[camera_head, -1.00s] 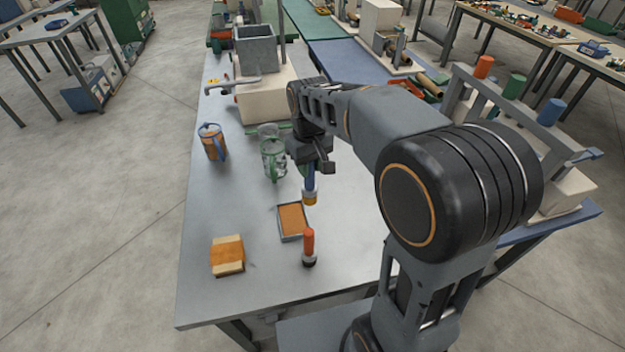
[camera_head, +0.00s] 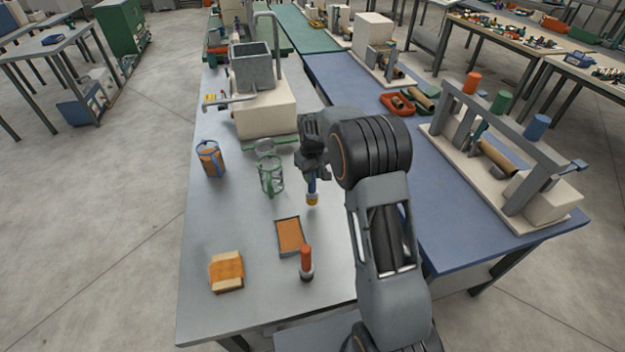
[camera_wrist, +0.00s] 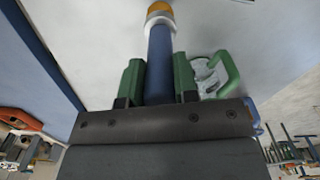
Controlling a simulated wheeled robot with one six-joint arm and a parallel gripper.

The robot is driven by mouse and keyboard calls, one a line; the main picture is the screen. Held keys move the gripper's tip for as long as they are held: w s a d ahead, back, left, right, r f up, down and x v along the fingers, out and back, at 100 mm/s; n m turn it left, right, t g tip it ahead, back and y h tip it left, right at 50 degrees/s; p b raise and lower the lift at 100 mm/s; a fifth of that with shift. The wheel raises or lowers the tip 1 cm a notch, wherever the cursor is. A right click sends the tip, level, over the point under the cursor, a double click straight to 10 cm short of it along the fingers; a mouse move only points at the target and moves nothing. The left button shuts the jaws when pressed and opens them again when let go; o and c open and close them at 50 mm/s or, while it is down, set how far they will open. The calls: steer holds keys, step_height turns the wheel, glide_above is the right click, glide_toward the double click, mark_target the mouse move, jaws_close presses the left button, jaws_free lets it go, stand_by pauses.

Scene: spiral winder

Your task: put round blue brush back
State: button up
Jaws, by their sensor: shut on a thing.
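The round brush has a blue handle and a yellow-orange end (camera_head: 312,200). It hangs upright with that end down over the grey table (camera_head: 225,312). My gripper (camera_head: 312,176) is shut on the blue handle. In the wrist view, the green fingers of my gripper (camera_wrist: 158,82) stand on both sides of the blue handle (camera_wrist: 160,60). The brush's yellow-orange end (camera_wrist: 158,10) points away from the fingers. The gap between the brush and the table is hard to judge. A green wire holder (camera_head: 271,177) stands left of the brush.
A shallow tray with an orange surface (camera_head: 291,234) and an upright red-handled tool (camera_head: 306,260) are in front of the brush. An orange-and-cream block (camera_head: 226,272) and a blue-framed orange container (camera_head: 211,160) are left. A cream machine (camera_head: 266,112) stands behind.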

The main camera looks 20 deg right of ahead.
steer(key=shift+f+p, duration=0.5)
steer(key=shift+f, duration=1.05)
steer(key=shift+f, duration=0.15)
steer(key=o, duration=0.9)
steer(key=shift+o, duration=0.2)
step_height(320, 180, up, 12)
steer(key=shift+r+b, duration=0.1)
steer(key=shift+b, duration=0.9)
steer(key=s+r+m+t, duration=0.15)
steer(key=s+r, duration=0.25)
steer(key=s, duration=0.5)
steer(key=s+r+m+t, duration=0.1)
steer(key=s+r+t, duration=0.15)
steer(key=s, duration=0.65)
steer(key=s+f+m, duration=0.1)
steer(key=s, duration=0.7)
steer(key=shift+s+f, duration=0.3)
steer(key=shift+f, duration=0.1)
